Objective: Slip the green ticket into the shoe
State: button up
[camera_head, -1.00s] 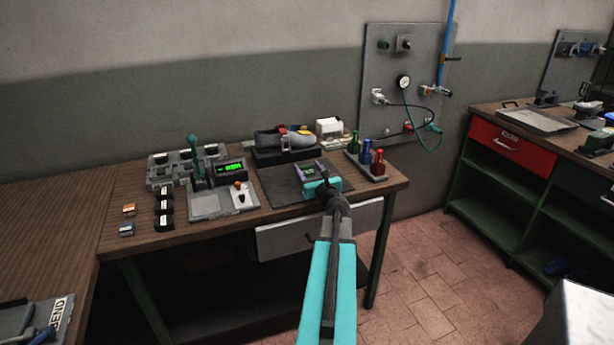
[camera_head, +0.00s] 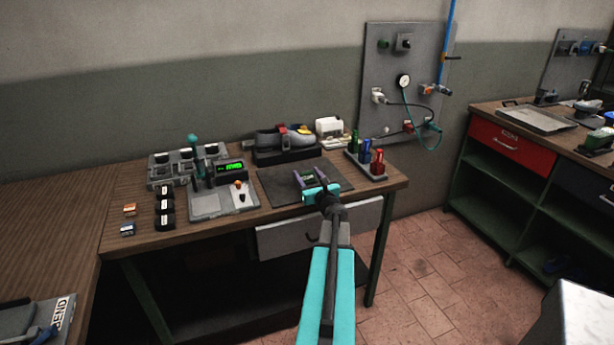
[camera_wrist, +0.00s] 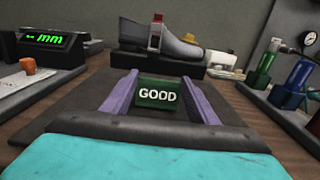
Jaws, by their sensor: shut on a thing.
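My gripper (camera_head: 309,181) is over the dark mat at the front of the bench. In the wrist view its two purple fingers (camera_wrist: 158,99) are shut on the green ticket (camera_wrist: 159,94), which reads "GOOD" and faces the camera. The ticket also shows small between the fingers in the head view (camera_head: 308,178). The grey shoe (camera_head: 267,139) lies on a black stand at the back of the bench, beyond the gripper and apart from the ticket. In the wrist view the shoe (camera_wrist: 182,45) is straight ahead, with a red and metal clamp piece at it. The shoe's opening is not clear.
The dark mat (camera_head: 275,186) is bare around the gripper. A rack of green, blue and red bottles (camera_head: 374,175) stands at right. A gauge with a green display (camera_head: 231,170) stands at left. A white box (camera_head: 329,128) is beside the shoe stand.

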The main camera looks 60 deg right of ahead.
jog(key=shift+f, duration=0.25)
jog(key=o, duration=1)
jog(key=shift+r, duration=0.2)
jog(key=shift+b+v, duration=1.2)
jog(key=shift+v, duration=3.25)
jog(key=shift+p+v, duration=0.35)
jog(key=shift+v, duration=1.15)
